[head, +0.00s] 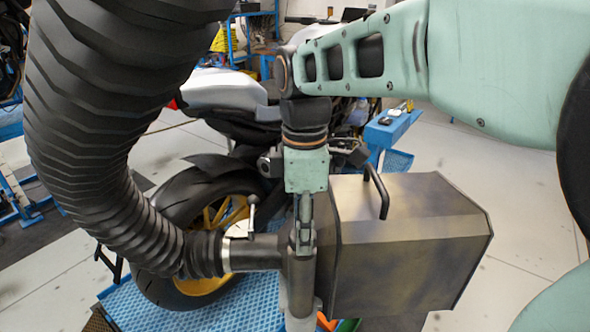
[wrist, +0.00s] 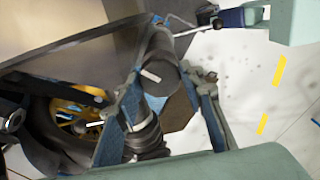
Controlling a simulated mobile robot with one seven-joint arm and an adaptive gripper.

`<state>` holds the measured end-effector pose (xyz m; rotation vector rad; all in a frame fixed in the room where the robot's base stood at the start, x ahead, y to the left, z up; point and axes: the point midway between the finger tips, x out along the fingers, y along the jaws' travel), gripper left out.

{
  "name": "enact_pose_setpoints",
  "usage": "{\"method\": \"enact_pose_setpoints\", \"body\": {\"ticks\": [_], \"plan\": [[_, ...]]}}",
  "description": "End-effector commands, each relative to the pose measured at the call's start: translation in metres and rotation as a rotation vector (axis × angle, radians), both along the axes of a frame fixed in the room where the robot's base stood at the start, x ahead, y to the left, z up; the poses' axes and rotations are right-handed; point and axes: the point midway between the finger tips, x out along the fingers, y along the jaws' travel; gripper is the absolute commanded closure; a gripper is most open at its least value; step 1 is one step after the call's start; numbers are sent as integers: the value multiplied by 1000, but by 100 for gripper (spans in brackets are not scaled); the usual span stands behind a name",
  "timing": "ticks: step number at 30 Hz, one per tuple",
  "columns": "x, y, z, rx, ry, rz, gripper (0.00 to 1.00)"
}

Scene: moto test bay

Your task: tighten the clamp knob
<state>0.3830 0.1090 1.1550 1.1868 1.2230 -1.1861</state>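A bright metal clamp band (head: 238,252) sits around the joint where the black ribbed hose meets a short dark pipe. A small upright knob with a pale stem (head: 252,207) stands on top of it. In the wrist view a ringed collar at the hose end (wrist: 143,131) shows partly behind a finger; I cannot make out the knob clearly there. My gripper (head: 304,246) points down in front of the box, to the right of the clamp and apart from the knob. In the wrist view my gripper (wrist: 169,88) has its fingers spread, with a dark pipe (wrist: 163,68) showing between them.
The black ribbed hose (head: 95,130) fills the left side. A brownish metal box with a bent handle (head: 410,265) stands close right of my gripper. A motorcycle wheel (head: 200,275) is behind, over a blue mat (head: 140,312). The floor at right (head: 530,215) is clear.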

Motion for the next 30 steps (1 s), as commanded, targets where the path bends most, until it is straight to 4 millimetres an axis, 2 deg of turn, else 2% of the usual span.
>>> {"method": "enact_pose_setpoints", "body": {"ticks": [1,6,17,30], "plan": [[0,0,0,0,0,0,72],[0,0,0,0,0,0,88],[0,-1,1,-1,2,-75,88],[0,-1,2,0,2,-436,88]]}}
